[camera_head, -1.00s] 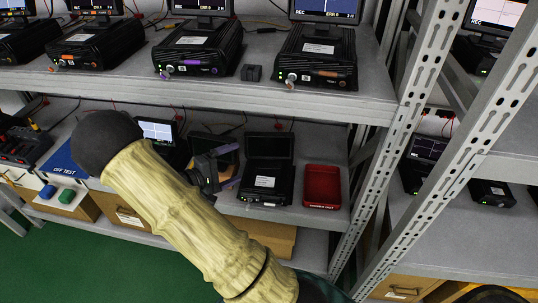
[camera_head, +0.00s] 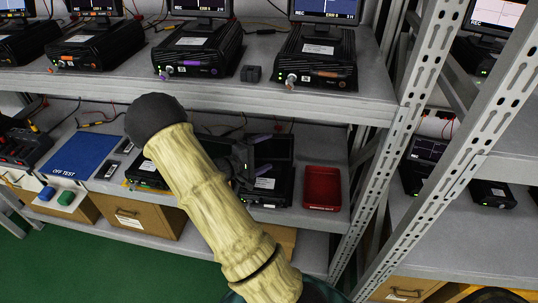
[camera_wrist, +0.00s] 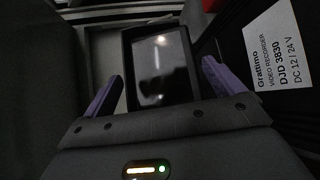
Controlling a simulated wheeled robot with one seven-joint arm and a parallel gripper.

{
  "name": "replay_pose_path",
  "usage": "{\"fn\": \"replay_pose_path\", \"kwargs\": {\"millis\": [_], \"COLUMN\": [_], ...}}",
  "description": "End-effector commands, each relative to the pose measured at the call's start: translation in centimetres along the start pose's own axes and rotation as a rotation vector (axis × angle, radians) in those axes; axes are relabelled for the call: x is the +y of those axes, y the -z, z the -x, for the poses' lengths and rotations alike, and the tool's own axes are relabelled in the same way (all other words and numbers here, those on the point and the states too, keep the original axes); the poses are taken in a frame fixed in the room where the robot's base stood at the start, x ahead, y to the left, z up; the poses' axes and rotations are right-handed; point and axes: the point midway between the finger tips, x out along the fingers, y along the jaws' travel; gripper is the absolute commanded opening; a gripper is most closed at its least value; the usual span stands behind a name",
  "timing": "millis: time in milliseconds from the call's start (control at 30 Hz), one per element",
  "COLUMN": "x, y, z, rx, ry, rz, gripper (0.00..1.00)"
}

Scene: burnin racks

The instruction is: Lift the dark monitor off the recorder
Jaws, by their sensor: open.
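The dark monitor (camera_head: 280,147) has a blank black screen and stands on a black recorder (camera_head: 272,192) on the lower shelf, partly hidden by my arm and gripper. In the wrist view the dark monitor (camera_wrist: 160,75) shows with a faint reflection, and the recorder's white label (camera_wrist: 280,48) is at the right. My gripper (camera_wrist: 162,70) is open, with one purple finger on each side of the monitor in that view. I cannot tell whether either finger touches it. In the head view my gripper (camera_head: 246,160) is at the monitor's left.
A red tray (camera_head: 321,188) stands right of the recorder. A blue OFF TEST mat (camera_head: 80,155) lies clear at the left. Another recorder (camera_head: 145,172) is partly behind my arm. The upper shelf (camera_head: 200,95) with several lit recorders overhangs, and a slotted post (camera_head: 400,130) stands at the right.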

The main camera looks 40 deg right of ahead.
Motion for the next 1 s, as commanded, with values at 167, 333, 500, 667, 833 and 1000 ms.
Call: {"fn": "replay_pose_path", "kwargs": {"millis": [167, 333, 500, 667, 833, 1000], "x": [0.0, -0.1, -0.1, -0.1, -0.1, -0.1], "y": [0.0, -0.2, -0.5, -0.4, -0.4, -0.4], "z": [0.0, -1.3, -3.9, -5.1, -5.2, -5.1], "rx": [0.0, -0.003, -0.003, 0.0, 0.0, 0.0], "ry": [0.0, 0.0, -0.001, -0.001, -0.001, -0.001], "rz": [0.0, 0.0, -0.001, -0.001, 0.0, 0.0], "gripper": [0.94, 0.94, 0.94, 0.94, 0.94, 0.94]}}
